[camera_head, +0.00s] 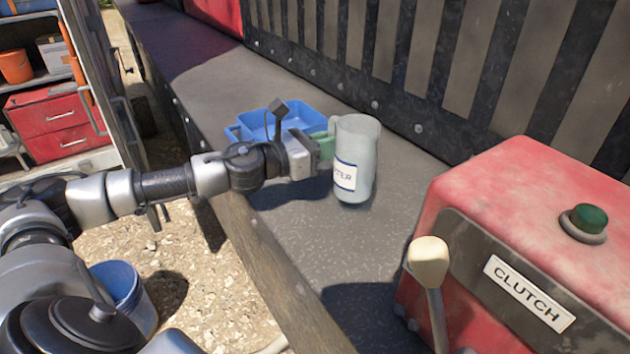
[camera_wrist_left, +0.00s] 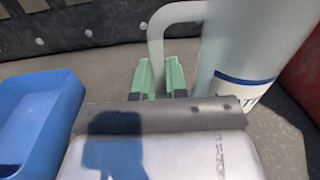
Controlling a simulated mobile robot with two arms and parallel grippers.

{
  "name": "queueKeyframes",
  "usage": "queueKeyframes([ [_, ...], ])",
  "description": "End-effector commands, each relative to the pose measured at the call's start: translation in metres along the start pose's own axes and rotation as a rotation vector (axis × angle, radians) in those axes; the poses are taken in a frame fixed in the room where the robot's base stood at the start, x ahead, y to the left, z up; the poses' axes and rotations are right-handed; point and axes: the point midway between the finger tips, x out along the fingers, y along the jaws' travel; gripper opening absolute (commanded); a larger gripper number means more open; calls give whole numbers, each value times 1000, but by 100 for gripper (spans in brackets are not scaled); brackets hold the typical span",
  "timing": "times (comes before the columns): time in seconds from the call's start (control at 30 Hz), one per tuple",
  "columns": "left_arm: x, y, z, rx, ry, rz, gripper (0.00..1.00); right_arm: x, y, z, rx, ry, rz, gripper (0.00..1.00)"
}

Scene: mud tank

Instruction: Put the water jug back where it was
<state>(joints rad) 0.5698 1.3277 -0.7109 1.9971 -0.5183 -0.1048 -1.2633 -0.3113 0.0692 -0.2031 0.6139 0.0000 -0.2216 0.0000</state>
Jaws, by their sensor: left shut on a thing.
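The water jug (camera_head: 356,150) is a pale, translucent jug with a blue-and-white label, upright at the dark ledge; I cannot tell whether its base touches the surface. My left gripper (camera_head: 324,146) reaches in from the left and is shut on the jug's handle. In the left wrist view the green fingertips (camera_wrist_left: 160,78) are at the handle (camera_wrist_left: 156,48), with the jug's body (camera_wrist_left: 250,50) to the right. My right gripper is not in view.
A blue tray (camera_head: 305,115) sits on the dark ledge (camera_head: 290,215) behind my left gripper. A red clutch box (camera_head: 530,200) with a lever (camera_head: 428,262) stands at the right. A striped wall (camera_head: 420,70) runs along the back. A blue bucket (camera_head: 125,290) stands on the ground.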

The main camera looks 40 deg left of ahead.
Motion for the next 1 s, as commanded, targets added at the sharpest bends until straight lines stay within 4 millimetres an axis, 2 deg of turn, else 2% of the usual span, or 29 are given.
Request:
queueKeyframes([
  [0.03,-4,8,-14,-1,2,3,0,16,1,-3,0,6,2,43],
  [0.23,-14,26,-20,-2,1,1,0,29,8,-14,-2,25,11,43],
  [0.43,-17,31,-23,-2,-1,-1,0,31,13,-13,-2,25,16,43],
  [0.73,-17,32,-58,-3,-1,-1,0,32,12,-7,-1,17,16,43],
  [1.0,-17,32,-58,0,-3,0,0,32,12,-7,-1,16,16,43],
])
